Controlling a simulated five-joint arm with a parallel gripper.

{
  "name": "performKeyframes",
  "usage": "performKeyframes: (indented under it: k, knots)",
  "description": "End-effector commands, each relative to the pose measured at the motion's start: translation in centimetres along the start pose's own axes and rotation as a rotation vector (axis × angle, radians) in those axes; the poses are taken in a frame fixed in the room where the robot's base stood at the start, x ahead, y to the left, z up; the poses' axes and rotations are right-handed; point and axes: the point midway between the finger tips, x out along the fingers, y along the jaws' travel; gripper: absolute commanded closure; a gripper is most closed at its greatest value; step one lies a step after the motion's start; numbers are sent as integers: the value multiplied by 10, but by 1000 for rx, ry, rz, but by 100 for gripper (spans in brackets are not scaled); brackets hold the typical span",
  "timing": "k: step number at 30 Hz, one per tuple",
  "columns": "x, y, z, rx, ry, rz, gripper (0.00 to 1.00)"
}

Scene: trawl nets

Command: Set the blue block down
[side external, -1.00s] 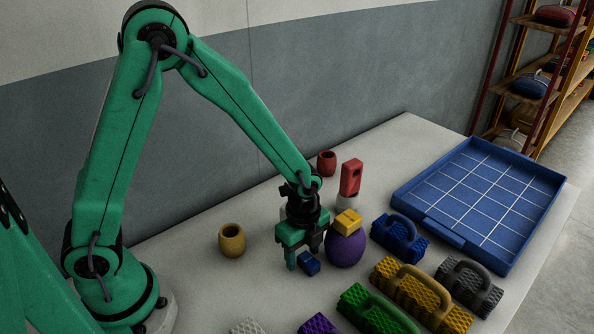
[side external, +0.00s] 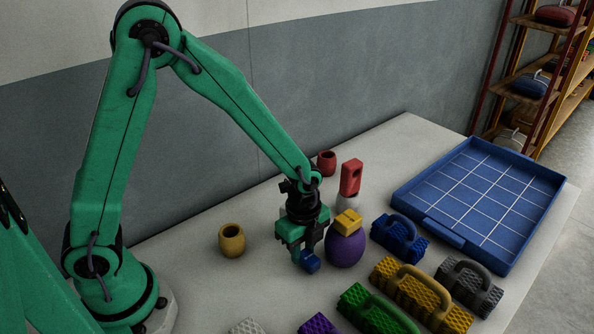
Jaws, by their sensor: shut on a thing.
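My gripper (side external: 304,258) points down and is shut on the blue block. Part of the block is hidden behind a finger. I cannot tell whether its underside touches the table.
A yellow block (side external: 347,223) rests on the purple object, close to my gripper's right. A red block (side external: 350,177) stands behind. A yellow pot (side external: 231,240) is at left, a red pot (side external: 326,163) at back. Handled blue (side external: 400,239) and other blocks and a blue gridded tray (side external: 453,241) lie right.

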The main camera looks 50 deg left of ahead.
Motion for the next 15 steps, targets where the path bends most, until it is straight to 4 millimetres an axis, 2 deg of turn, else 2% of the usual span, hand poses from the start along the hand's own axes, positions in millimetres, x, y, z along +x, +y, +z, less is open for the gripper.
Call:
performKeyframes:
  k: [8, 15]
  knots:
    - [-33, -1, 0, 0, 1, -4, 100]
    - [-57, 31, -30, 7, 2, -4, 100]
